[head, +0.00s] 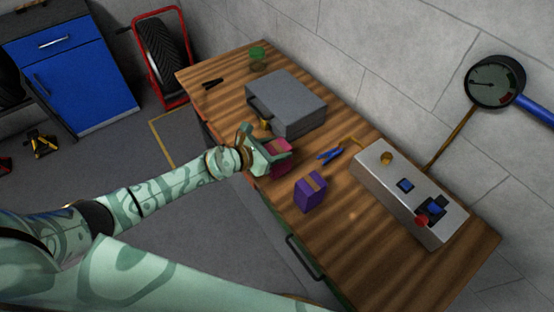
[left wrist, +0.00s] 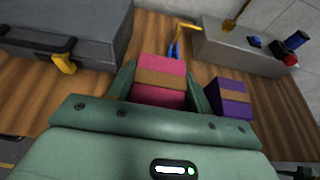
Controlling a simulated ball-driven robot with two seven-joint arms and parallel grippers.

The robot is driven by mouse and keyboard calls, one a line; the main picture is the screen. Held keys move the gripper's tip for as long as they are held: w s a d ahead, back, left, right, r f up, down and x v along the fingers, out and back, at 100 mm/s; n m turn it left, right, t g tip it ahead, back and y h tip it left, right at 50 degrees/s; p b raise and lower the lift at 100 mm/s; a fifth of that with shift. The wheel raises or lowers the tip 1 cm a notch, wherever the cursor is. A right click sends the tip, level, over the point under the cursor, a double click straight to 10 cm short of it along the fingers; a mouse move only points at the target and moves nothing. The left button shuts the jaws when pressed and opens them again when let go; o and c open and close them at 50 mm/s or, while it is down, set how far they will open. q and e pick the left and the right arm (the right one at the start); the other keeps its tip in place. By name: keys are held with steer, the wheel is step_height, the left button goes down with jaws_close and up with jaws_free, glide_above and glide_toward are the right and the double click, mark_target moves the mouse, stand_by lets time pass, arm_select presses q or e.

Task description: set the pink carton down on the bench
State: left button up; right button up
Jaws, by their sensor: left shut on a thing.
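The pink carton (head: 280,157) with a brown band is between the fingers of my left gripper (head: 270,152), which is shut on it. In the left wrist view the pink carton (left wrist: 160,80) sits between both green fingers. It is over the front part of the wooden bench (head: 350,222); I cannot tell whether its base touches the top. My right gripper is not in view.
A purple carton (head: 311,191) stands close to the right of the pink one. Blue-handled pliers (head: 329,154), a grey case (head: 290,102) and a control box (head: 405,190) lie around. A green jar (head: 258,59) is at the far end. Bare wood lies at the near right.

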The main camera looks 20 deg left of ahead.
arm_select(q)
steer(key=f+b, duration=0.2)
steer(key=f, duration=0.2)
steer(key=shift+w+b, duration=0.2)
steer(key=shift+b, duration=0.2)
steer(key=shift+r, duration=0.25)
steer(key=o, duration=0.7)
steer(key=shift+f, duration=0.2)
steer(key=shift+c, duration=0.2)
steer(key=o, duration=0.4)
steer(key=shift+r+p, duration=0.3)
steer(key=p+v, duration=0.1)
steer(key=v, duration=1.1)
steer(key=shift+p, duration=0.4)
